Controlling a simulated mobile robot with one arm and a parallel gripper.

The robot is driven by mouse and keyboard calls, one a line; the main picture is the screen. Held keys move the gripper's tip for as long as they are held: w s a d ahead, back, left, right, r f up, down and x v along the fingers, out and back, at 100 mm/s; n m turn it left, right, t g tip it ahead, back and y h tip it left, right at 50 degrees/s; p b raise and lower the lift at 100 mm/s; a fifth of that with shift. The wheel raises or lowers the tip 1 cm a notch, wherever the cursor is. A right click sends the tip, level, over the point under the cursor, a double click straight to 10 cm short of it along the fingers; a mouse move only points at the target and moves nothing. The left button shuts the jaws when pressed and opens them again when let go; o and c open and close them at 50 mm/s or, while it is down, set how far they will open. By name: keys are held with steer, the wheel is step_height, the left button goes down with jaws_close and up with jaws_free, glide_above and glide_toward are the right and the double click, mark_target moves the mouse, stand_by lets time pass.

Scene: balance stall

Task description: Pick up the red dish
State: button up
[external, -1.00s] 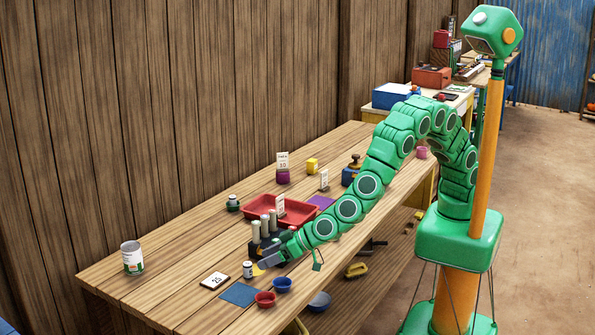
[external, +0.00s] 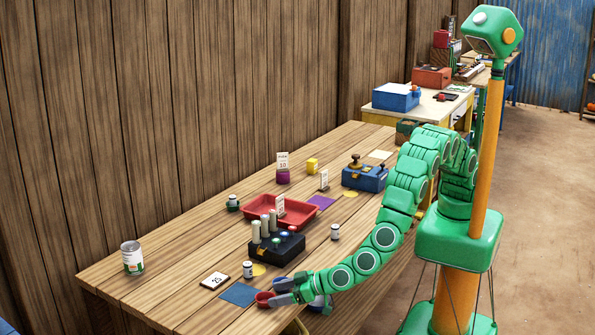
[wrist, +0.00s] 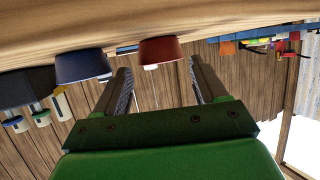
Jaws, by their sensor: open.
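The red dish (external: 264,298) stands on the bench near its front edge, beside the blue square mat, partly hidden by my gripper. My gripper (external: 283,293) is low at the bench edge, open and pointing left toward the dish. In the wrist view, which looks upside down, the red dish (wrist: 160,50) shows between and beyond the two fingers of my gripper (wrist: 160,75). I cannot tell whether a finger touches it. Nothing is held.
A blue dish (wrist: 82,66) stands close beside the red one, by one finger. A blue mat (external: 239,295), a card marked 25 (external: 214,281) and a small jar (external: 248,270) are near. A black block with pegs (external: 277,249) and a red tray (external: 262,207) stand farther back.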

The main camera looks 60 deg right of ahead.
mark_target(258, 299)
steer(key=shift+x, duration=2.5)
steer(key=shift+s+f, duration=0.1)
steer(key=c, duration=0.8)
